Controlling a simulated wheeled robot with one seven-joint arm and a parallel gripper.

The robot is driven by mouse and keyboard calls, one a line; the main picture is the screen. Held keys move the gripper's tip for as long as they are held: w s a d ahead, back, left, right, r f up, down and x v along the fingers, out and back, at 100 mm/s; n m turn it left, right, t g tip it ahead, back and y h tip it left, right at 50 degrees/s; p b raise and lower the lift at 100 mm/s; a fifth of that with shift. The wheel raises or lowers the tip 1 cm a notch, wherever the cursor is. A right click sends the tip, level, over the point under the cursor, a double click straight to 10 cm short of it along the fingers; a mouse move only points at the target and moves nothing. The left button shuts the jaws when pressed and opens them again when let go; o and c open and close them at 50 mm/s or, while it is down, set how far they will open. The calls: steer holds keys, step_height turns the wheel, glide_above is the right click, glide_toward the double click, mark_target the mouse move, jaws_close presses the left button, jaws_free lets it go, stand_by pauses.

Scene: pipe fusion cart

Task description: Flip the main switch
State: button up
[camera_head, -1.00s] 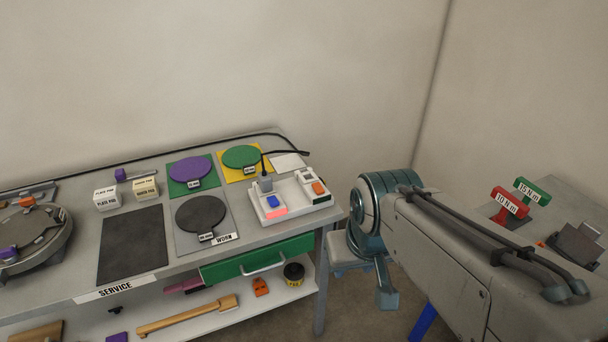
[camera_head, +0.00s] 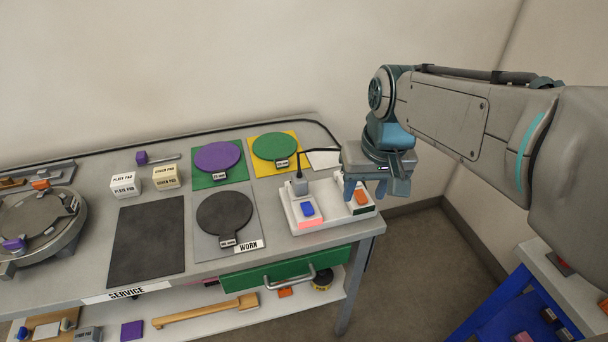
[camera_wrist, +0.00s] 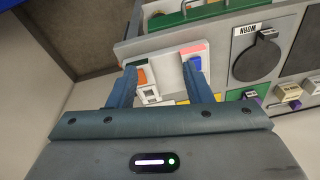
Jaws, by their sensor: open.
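A white switch box (camera_head: 327,213) sits at the right end of the bench. It carries a blue rocker (camera_head: 307,209) on its left part, beside a pink patch, and an orange rocker (camera_head: 361,198) on its right part. No readable label tells which one is the main switch. My gripper (camera_head: 365,192) is open and empty over the right part of the box, pointing down. In the wrist view the box lies beyond my fingers (camera_wrist: 160,86), with the orange rocker (camera_wrist: 141,77) near one finger and the blue rocker (camera_wrist: 195,63) by the other. Contact cannot be told.
A grey plug (camera_head: 299,186) with a black cable stands at the box's back left. Purple (camera_head: 217,156), green (camera_head: 275,146) and dark discs lie left of it. A green drawer (camera_head: 280,270) is below. Open floor lies right of the bench.

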steer(key=w+a, duration=0.4)
steer(key=w, duration=0.2)
steer(key=n+g+b, duration=0.2)
glide_toward(305, 203)
steer(key=shift+h, duration=0.4)
steer(key=f, duration=0.8)
steer(key=shift+a+p, duration=0.3)
steer(key=shift+a, duration=0.05)
